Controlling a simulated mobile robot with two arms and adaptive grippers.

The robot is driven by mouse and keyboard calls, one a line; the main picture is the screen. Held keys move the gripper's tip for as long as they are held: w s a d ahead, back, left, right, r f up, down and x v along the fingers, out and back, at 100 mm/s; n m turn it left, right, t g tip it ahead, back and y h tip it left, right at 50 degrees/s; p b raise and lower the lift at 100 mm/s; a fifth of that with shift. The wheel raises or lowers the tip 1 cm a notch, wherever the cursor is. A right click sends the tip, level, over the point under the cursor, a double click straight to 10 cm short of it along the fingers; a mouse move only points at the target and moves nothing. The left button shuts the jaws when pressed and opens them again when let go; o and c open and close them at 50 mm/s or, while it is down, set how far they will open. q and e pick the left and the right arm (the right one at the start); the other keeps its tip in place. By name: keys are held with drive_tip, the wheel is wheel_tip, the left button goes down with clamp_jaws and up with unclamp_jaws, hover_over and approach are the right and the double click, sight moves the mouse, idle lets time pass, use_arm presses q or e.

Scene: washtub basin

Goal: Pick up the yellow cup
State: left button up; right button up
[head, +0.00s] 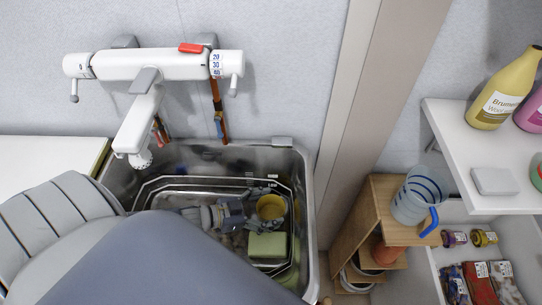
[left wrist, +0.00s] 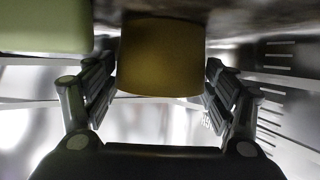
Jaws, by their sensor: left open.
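The yellow cup (head: 271,208) stands in the metal washtub basin, toward its right side. In the left wrist view the yellow cup (left wrist: 161,58) shows as a dark yellow, shaded shape between the two fingers. My left gripper (head: 247,212) is down in the basin, just left of the cup in the head view. In the left wrist view my left gripper (left wrist: 160,85) is open, with one finger on each side of the cup. Whether the fingers touch the cup I cannot tell. My right gripper is not in view.
A green block-like item (head: 267,245) lies close below the cup; it also shows in the left wrist view (left wrist: 45,28). The basin (head: 307,205) has raised metal walls. A white faucet (head: 140,125) overhangs its back left. A wooden shelf (head: 365,215) stands to the right.

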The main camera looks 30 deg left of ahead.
use_arm(q)
drive_tip(key=shift+w+d+f, duration=0.2)
drive_tip(key=shift+w+d, duration=0.1)
drive_tip(key=shift+w, duration=0.05)
drive_tip(key=c, duration=0.9)
drive_tip(key=shift+r, duration=0.1)
